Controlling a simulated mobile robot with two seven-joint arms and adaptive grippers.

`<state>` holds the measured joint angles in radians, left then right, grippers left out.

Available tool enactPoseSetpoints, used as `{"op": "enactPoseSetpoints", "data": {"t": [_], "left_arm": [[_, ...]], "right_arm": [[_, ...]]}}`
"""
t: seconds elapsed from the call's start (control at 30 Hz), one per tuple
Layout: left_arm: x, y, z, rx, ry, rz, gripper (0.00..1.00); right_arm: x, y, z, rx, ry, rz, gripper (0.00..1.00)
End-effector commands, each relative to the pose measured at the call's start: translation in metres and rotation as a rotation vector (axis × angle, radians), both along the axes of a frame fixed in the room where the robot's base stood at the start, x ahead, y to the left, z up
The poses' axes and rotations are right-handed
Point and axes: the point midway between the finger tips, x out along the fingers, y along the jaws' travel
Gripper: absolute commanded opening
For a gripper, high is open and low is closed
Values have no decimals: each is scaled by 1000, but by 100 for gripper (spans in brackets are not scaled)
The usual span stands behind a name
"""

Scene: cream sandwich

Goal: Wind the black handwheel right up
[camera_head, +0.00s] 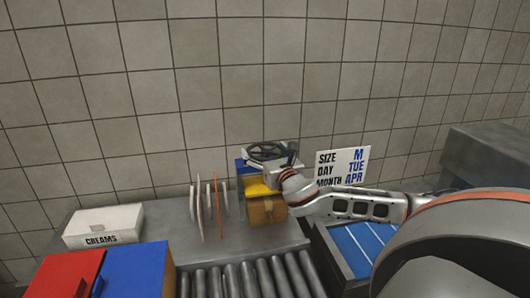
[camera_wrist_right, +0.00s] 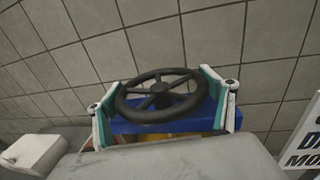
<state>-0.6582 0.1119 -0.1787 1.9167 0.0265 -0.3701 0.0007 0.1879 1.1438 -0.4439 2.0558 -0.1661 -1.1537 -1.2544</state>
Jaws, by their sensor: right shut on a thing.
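The black handwheel (camera_head: 262,150) lies roughly flat on top of a small blue press (camera_head: 243,168) near the tiled wall. In the right wrist view the handwheel (camera_wrist_right: 158,92) shows its rim, spokes and hub above the blue top (camera_wrist_right: 150,127). My right gripper (camera_wrist_right: 166,98) has one finger on either side of the wheel and is shut on its rim. In the head view my right arm reaches in from the right and partly hides the wheel and press. My left gripper is in neither view.
A yellow part (camera_head: 257,188) and a brown box (camera_head: 268,211) sit below the wheel. Thin upright dividers (camera_head: 200,212) stand to the left, then a white CREAMS box (camera_head: 104,227). A size and date sign (camera_head: 342,166) is behind my arm. Rollers (camera_head: 245,279) run in front.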

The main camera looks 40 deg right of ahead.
Motion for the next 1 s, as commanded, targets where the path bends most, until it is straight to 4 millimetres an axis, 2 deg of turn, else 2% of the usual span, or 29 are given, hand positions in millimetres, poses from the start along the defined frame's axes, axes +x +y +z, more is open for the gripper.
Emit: {"op": "enactPoseSetpoints", "data": {"t": [0.3,0.77,0.8,0.83,1.0], "left_arm": [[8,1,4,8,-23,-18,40],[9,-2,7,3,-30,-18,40],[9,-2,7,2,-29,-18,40],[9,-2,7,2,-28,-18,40],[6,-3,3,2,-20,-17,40]], "right_arm": [[0,1,-4,1,6,90,60],[0,2,-3,4,4,101,60],[0,2,-3,4,4,102,92],[0,2,-3,4,4,101,99],[0,1,-2,2,2,100,99]]}}
